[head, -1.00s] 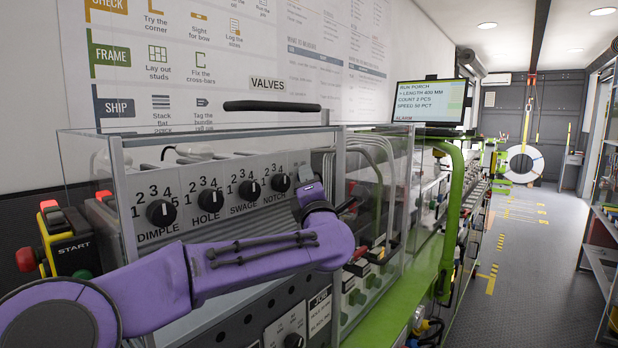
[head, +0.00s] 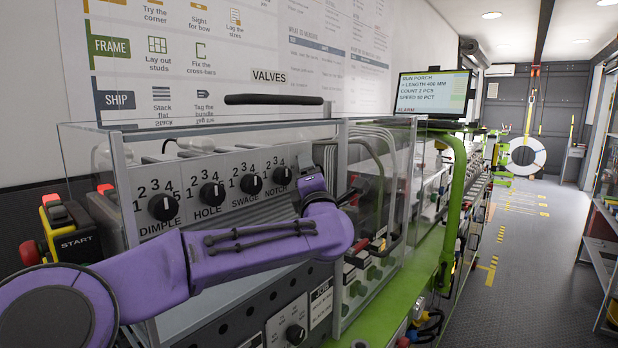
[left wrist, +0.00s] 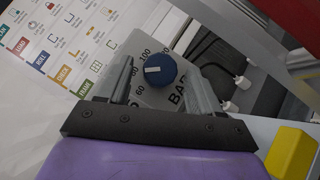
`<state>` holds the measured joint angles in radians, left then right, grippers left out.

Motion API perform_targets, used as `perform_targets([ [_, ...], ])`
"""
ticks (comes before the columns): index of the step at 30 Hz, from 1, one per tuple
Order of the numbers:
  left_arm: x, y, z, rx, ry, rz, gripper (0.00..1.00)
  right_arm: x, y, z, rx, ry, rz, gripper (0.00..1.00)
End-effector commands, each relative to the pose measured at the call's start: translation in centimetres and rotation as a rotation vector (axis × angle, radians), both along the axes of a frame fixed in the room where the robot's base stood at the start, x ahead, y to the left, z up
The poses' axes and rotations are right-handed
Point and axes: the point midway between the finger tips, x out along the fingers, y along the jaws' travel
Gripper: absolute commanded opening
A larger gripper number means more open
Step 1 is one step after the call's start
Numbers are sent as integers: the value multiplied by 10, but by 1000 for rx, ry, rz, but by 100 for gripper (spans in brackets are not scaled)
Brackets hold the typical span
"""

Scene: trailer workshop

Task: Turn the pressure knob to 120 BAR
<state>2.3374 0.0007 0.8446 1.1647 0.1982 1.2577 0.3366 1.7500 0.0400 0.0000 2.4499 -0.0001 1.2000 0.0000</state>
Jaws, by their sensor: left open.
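The blue pressure knob (left wrist: 162,72) shows in the left wrist view on a grey plate (left wrist: 150,98) with numbers 60, 80 and 100 and part of the word BAR. Its white mark points left, roughly at 80. The 120 mark is not readable. My left gripper (left wrist: 157,63) is open, with one finger on each side of the knob. I cannot tell whether either finger touches it. In the head view my purple left arm (head: 250,250) reaches across the machine's front. The knob does not show there, and my right gripper is out of view.
A panel holds the black DIMPLE (head: 163,207), HOLE, SWAGE and NOTCH knobs. Clear guards (head: 90,160) and a green rail (head: 455,215) stand close by. A START box (head: 72,232) is at left, a screen (head: 433,92) at the back. The aisle at right is clear.

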Motion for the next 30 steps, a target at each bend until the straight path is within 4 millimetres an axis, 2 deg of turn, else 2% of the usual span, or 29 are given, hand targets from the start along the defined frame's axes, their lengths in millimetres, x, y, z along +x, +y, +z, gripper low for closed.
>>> perform_targets([
  [4,-17,-4,-11,1,-1,-3,65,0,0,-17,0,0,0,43],
  [9,-56,-12,-25,1,-2,-2,65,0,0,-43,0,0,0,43],
  [15,-89,-18,-32,0,-1,-1,65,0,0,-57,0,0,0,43],
  [19,-96,-19,-32,-1,0,2,65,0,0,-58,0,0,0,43],
  [26,-96,-19,-31,-1,0,2,65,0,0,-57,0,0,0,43],
  [30,-94,-21,-37,12,9,-1,65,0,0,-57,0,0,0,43],
])
